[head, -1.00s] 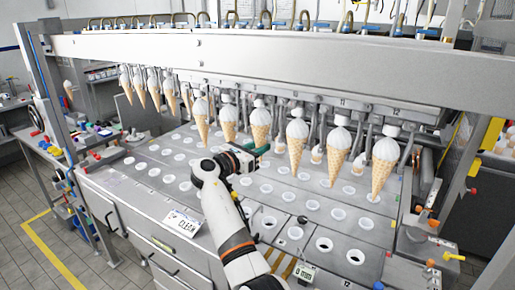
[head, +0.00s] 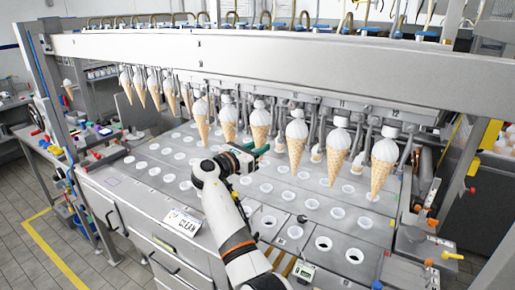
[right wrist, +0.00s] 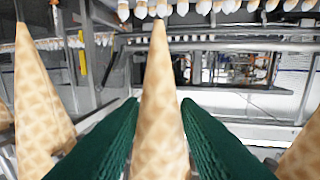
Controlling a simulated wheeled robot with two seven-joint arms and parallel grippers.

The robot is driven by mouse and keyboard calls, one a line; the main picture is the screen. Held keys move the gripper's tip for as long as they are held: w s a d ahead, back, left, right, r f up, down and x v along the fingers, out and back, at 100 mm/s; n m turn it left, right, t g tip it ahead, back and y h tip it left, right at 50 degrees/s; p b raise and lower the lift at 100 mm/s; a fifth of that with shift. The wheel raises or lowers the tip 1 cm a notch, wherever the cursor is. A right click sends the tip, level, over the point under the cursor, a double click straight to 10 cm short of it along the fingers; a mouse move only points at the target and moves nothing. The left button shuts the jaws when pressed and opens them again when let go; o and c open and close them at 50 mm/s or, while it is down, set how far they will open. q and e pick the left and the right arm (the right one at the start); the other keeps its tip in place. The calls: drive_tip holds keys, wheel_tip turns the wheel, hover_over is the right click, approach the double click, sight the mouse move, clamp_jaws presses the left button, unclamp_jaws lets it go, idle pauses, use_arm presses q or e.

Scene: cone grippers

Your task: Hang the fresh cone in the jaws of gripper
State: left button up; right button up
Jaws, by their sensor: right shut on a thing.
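My right gripper (head: 262,150) is at the row of hanging cones, reaching in from the front, its green fingers beside the lower end of a waffle cone (head: 260,126) with a white top. In the right wrist view the green fingers (right wrist: 160,118) are shut on a waffle cone (right wrist: 158,85), one on each side, its narrow tip toward the top of the picture. Several other white-topped cones, such as one at the right (head: 383,168), hang tip down from metal jaws (head: 361,128) under the beam. Whether the held cone is also in a jaw, I cannot tell. My left gripper is not in view.
A steel deck (head: 215,140) with rows of white-rimmed holes lies below the cones. A long beam (head: 270,50) runs above them. Neighbouring cones (right wrist: 38,100) stand close on both sides of the held one. A sign (head: 184,222) stands at the front.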

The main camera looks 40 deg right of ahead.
drive_tip(key=shift+f, duration=0.4)
idle(0.6)
drive_tip(key=o, duration=1.1)
drive_tip(key=s+a+p, duration=0.1)
drive_tip(key=a, duration=0.1)
drive_tip(key=s+a+p, duration=0.1)
drive_tip(key=a+p, duration=0.1)
drive_tip(key=a, duration=0.1)
drive_tip(key=s+a+p, duration=0.1)
drive_tip(key=a, duration=0.2)
drive_tip(key=shift+s+a, duration=0.2)
drive_tip(key=shift+s, duration=0.1)
idle(0.9)
